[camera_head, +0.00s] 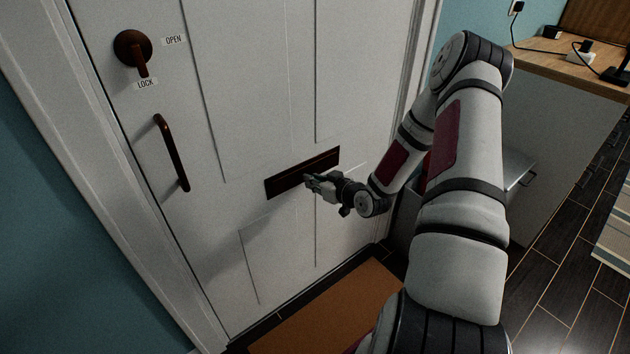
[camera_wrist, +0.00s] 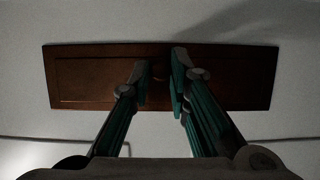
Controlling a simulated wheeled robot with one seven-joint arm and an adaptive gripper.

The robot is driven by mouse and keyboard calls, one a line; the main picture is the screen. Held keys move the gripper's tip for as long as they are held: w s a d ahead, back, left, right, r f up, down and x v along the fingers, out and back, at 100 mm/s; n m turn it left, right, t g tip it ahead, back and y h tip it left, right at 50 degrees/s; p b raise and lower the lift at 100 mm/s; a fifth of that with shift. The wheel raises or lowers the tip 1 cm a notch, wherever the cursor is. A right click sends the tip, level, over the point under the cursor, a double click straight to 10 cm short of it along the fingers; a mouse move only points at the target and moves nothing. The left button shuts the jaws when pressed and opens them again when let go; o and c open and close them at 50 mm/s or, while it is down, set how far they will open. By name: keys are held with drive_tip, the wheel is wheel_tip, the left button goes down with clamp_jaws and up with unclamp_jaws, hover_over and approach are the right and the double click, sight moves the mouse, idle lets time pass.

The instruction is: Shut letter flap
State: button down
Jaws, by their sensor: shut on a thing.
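The letter flap (camera_head: 287,181) is a dark reddish-brown, wide panel set in the white door, low and right of the door handle. In the wrist view the flap (camera_wrist: 90,78) spans most of the picture's width, with a raised frame line around it. My gripper (camera_head: 311,180) reaches it from the right, fingertips at the flap's middle. In the wrist view my gripper (camera_wrist: 160,72) has its two fingers either side of a small dark part at the flap's centre, and is shut on the flap there. The flap looks near flat; any small tilt cannot be told.
The white door (camera_head: 245,90) carries a brown pull handle (camera_head: 172,153) and a lock knob (camera_head: 133,48) with OPEN and LOCK labels. An orange-brown mat (camera_head: 320,312) lies below. A wood-topped counter (camera_head: 565,66) stands to the right.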

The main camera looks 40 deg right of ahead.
drive_tip(key=shift+a+f, duration=0.15)
drive_tip(key=shift+f, duration=0.05)
drive_tip(key=c, duration=1.6)
unclamp_jaws()
drive_tip(key=shift+o, duration=0.6)
drive_tip(key=shift+r, duration=0.1)
drive_tip(key=v, duration=1.2)
drive_tip(key=shift+w, duration=0.15)
